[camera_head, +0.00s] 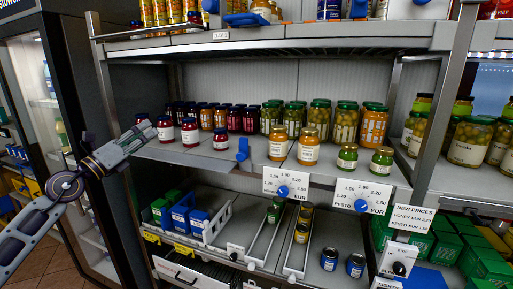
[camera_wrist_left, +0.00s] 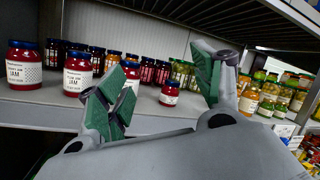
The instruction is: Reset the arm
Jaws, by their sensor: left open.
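My left gripper (camera_head: 148,131) comes in from the left in the head view, at the left end of the middle shelf, close to the red jam jars. In the left wrist view its two green-padded fingers (camera_wrist_left: 165,95) are spread apart with nothing held between them. Red jam jars with dark lids (camera_head: 165,128) stand upright at the shelf's left front; they also show in the left wrist view (camera_wrist_left: 76,74). A small jam jar (camera_wrist_left: 170,94) shows between the fingers, standing on the shelf beyond them. My right gripper is in neither view.
The middle shelf (camera_head: 225,157) also holds honey jars (camera_head: 308,147), green pesto jars (camera_head: 382,161) and rows of other jars. Dial signs (camera_head: 284,187) hang at its front edge. Below are wire-divided lanes and blue boxes (camera_head: 182,212). A glass-door cabinet (camera_head: 40,80) stands left.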

